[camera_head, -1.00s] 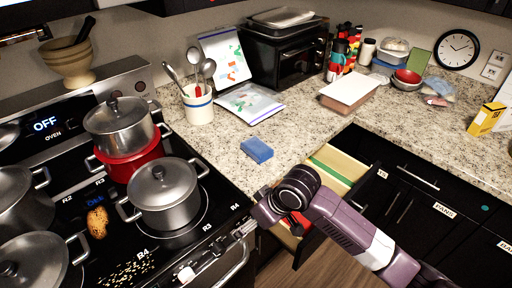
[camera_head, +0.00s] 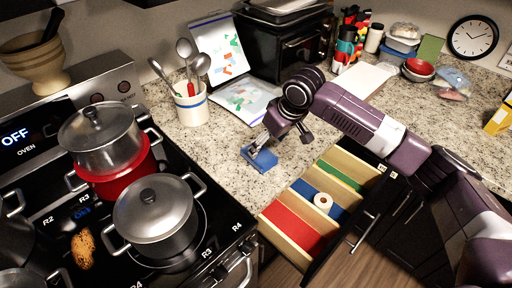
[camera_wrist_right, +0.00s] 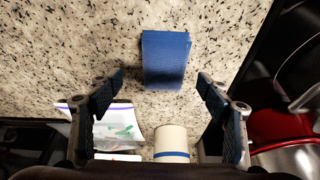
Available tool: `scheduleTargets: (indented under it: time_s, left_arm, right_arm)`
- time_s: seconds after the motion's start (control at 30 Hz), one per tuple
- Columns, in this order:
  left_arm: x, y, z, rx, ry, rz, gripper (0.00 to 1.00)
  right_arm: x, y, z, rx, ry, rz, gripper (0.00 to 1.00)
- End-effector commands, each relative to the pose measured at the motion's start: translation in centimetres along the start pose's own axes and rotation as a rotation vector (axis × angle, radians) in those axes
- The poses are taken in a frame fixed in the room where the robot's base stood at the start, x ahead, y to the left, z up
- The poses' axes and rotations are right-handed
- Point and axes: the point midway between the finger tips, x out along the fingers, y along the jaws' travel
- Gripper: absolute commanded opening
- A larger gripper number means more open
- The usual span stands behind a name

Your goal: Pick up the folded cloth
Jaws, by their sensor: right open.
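The folded cloth (camera_head: 265,163) is a small blue block-like bundle lying on the speckled granite counter, between the stove and the open drawer. It also shows in the right wrist view (camera_wrist_right: 165,58), just beyond the fingertips and centred between them. My right gripper (camera_head: 281,143) is above the counter over the cloth, its fingers pointing down and partly covering the cloth in the head view. In the wrist view its two fingers (camera_wrist_right: 160,84) are spread wide with nothing between them. My left gripper is not in view.
An open drawer (camera_head: 287,208) with coloured sections lies below the cloth. A lidded pot (camera_head: 153,215) stands on the stove to the left. A utensil crock (camera_head: 192,107) and a plastic bag (camera_head: 243,97) sit behind. Counter around the cloth is mostly clear.

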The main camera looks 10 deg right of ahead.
Motion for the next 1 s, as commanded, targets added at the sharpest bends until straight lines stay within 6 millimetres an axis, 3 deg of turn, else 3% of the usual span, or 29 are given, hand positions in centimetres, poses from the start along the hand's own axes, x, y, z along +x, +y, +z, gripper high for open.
scheduleTargets:
  time_s: [0.1,0.3,0.4,0.53,0.77,0.87,1.0]
  left_arm:
    - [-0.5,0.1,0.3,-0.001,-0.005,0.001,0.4]
    - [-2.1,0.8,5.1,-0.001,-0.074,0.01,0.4]
    - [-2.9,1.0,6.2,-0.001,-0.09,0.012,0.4]
    - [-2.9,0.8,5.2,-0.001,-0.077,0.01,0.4]
    - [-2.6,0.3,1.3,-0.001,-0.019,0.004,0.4]
    - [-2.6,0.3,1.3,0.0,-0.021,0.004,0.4]
    - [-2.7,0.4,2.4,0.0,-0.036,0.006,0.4]
  right_arm:
    - [1.4,-0.1,0.1,0.0,-0.004,-0.002,0.71]
    - [3.5,-0.1,0.0,-0.001,-0.005,-0.001,0.71]
    - [5.0,-0.2,0.0,0.0,-0.004,-0.001,0.71]
    - [6.5,-0.2,0.1,-0.002,-0.004,0.0,0.71]
    - [7.1,-0.2,0.1,-0.003,0.0,0.0,0.71]
    - [7.1,-0.1,0.1,-0.003,-0.001,0.0,0.69]
    - [7.1,-0.1,0.1,-0.003,-0.001,0.0,0.53]
